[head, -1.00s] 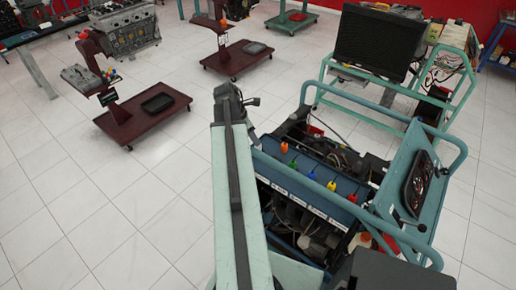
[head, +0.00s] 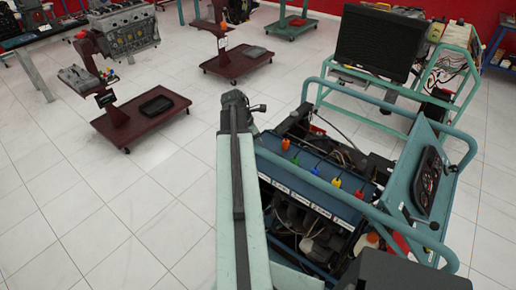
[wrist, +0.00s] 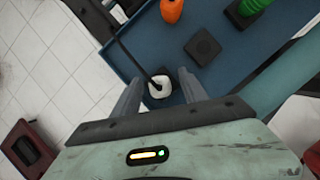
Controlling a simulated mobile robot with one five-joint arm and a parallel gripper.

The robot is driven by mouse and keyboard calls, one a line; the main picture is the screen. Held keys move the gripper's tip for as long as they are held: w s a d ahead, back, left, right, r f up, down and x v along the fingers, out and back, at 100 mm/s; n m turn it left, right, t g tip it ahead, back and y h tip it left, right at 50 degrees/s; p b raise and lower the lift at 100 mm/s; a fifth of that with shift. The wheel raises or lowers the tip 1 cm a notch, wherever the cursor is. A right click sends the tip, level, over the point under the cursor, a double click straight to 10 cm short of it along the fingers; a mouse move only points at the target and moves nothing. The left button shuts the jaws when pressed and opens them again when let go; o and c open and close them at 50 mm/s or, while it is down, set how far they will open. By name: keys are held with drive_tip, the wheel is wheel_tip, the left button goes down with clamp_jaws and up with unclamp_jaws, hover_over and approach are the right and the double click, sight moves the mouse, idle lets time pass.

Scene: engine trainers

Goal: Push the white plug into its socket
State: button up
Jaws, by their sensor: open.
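The white plug (wrist: 158,88) is a small rounded white cap with a dark cable at its top, in the wrist view at the edge of the blue panel (wrist: 150,48). My gripper (wrist: 160,84) is open, with one grey finger on each side of the plug. I cannot tell whether either finger touches it. The plug's socket is not visible beneath it, so I cannot tell how deep it sits. In the head view, the white plug cannot be made out behind my arm.
An orange plug (wrist: 172,9), a green plug (wrist: 254,6) and a black square block (wrist: 203,47) stand on the panel. In the head view, more coloured plugs line the engine trainer, with a teal rail (head: 405,228) around it. Open tiled floor (head: 130,215) lies left.

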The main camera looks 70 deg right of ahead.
drive_tip(key=shift+r, duration=0.1)
clamp_jaws()
wheel_tip(320, 180, up, 10)
drive_tip(key=p, duration=1)
drive_tip(key=shift+r, duration=0.15)
drive_tip(key=shift+f, duration=0.25)
